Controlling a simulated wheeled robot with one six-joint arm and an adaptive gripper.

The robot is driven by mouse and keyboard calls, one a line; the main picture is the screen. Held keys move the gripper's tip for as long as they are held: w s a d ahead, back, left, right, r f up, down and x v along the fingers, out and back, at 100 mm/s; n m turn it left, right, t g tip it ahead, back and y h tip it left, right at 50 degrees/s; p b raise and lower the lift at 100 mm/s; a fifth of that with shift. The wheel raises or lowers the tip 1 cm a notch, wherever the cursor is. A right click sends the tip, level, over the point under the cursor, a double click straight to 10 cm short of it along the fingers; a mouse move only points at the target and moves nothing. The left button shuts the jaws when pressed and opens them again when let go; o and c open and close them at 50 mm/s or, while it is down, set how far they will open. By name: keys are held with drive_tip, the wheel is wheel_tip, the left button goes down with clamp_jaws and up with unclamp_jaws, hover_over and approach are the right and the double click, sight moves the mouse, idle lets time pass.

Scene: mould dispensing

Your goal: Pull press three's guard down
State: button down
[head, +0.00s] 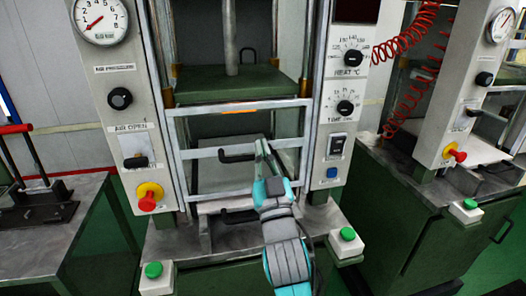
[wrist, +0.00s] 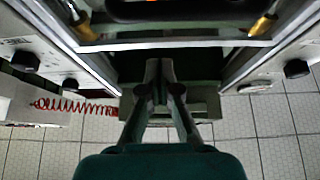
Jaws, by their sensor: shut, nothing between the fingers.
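The press straight ahead has a grey barred guard (head: 286,143) across its lower opening, below the green upper plate (head: 235,84). No press number is readable. A black handle (head: 237,157) shows at the middle of the guard. My gripper (head: 262,146) is in front of the guard, with its fingertips just right of the handle. I cannot tell whether they touch it. In the wrist view my gripper (wrist: 164,68) points forward with its fingers shut and empty. The handle cannot be made out there.
Control columns with knobs stand either side, with a red emergency button (head: 148,202) at left. Green buttons (head: 153,270) and (head: 347,234) sit on boxes at the front. Another press (head: 458,105) with a red coiled hose (head: 405,45) stands right. A bench (head: 50,220) stands left.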

drive_tip(key=s+d+f+g+h, duration=0.1)
drive_tip(key=s+d+f, duration=0.3)
drive_tip(key=s+f, duration=0.45)
drive_tip(key=s+d+f+g, duration=0.2)
drive_tip(key=s+d+f, duration=0.2)
drive_tip(key=s+f, duration=0.45)
drive_tip(key=s+d+f+g+h, duration=0.1)
drive_tip(key=s+d+f, duration=0.4)
drive_tip(key=f, duration=0.5)
drive_tip(key=s+d+f+m+g+h, duration=0.1)
drive_tip(key=s+d+f, duration=0.1)
drive_tip(key=s, duration=0.7)
drive_tip(key=s+d+f+g+h, duration=0.1)
drive_tip(key=s+d+f+g, duration=0.1)
drive_tip(key=s, duration=0.7)
drive_tip(key=s+d+f+m+g+h, duration=0.1)
drive_tip(key=s+d+f, duration=0.1)
drive_tip(key=s, duration=0.7)
drive_tip(key=shift+d+f+m+g, duration=0.15)
drive_tip(key=shift+f+m+g, duration=0.15)
drive_tip(key=shift+f, duration=0.2)
